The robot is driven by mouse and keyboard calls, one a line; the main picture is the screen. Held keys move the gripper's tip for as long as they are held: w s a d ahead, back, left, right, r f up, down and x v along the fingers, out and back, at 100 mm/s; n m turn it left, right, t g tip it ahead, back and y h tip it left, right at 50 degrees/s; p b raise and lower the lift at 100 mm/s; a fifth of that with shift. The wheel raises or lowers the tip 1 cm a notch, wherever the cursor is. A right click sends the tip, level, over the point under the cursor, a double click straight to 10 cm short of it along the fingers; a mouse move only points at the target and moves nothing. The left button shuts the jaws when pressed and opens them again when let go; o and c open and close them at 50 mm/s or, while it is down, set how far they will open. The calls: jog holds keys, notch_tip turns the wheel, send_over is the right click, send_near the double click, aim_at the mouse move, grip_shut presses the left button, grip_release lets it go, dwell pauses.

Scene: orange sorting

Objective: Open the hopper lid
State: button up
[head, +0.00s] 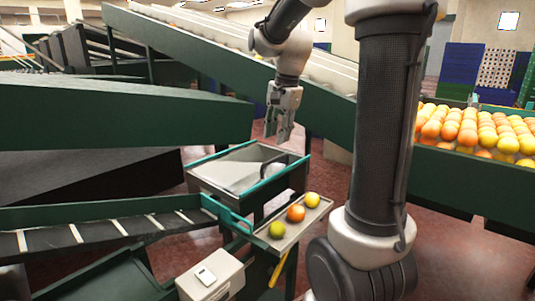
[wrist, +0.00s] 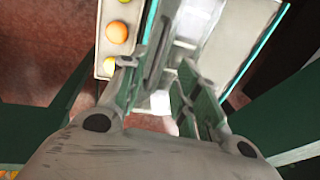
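The hopper (head: 225,192) is a grey box with a green rim, in the middle of the head view below my gripper. A pale grey panel (head: 238,172), which looks like its lid, lies within the rim. A dark curved handle (head: 272,166) stands at its right side. In the wrist view the pale panel (wrist: 230,35) shows beyond the fingers, partly hidden by them. My gripper (head: 277,136) points down above the hopper's back right, apart from the panel. Its fingers (wrist: 160,82) are spread with nothing clearly held between them.
A narrow tray (head: 277,243) with a green, an orange and a yellow fruit sits in front of the hopper. A conveyor (head: 110,232) runs in from the left. A green-sided bin of oranges (head: 470,185) is at right. A white box (head: 210,282) stands at front.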

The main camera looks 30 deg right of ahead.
aim_at(273, 160)
jog(key=f, duration=0.2)
jog(key=w+f, duration=0.1)
jog(key=f, duration=0.4)
jog(key=shift+w+a+f, duration=0.2)
jog(key=shift+a+f, duration=0.05)
jog(key=shift+f, duration=0.15)
grip_shut()
